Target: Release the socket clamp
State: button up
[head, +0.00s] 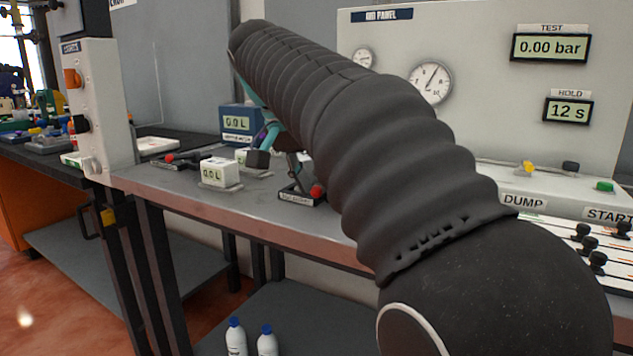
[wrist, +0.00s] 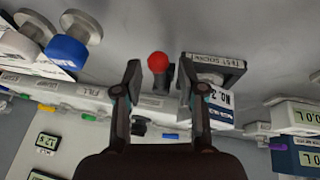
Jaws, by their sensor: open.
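The socket clamp (head: 298,194) is a small dark fixture with a red ball knob (head: 317,190), standing on the grey bench top beneath my arm. In the wrist view, which looks upside down, the red knob (wrist: 158,62) shows between my fingertips in the picture, and the dark labelled block (wrist: 212,68) is beside the right finger. My gripper (wrist: 161,78) is open and empty, its two fingers spread to either side of the knob's line of sight. I cannot tell whether they touch it. In the head view my gripper (head: 264,150) is partly hidden behind my arm.
A white box reading 0.0 L (head: 219,172) and a blue display unit (head: 238,124) stand left of the clamp. Another red-knobbed fixture (head: 172,158) lies farther left. The test panel (head: 485,70) with gauges and buttons stands at right. Bench front edge is clear.

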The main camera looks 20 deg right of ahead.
jog(key=v, duration=0.7)
jog(key=shift+a, duration=0.1)
dwell(0.4)
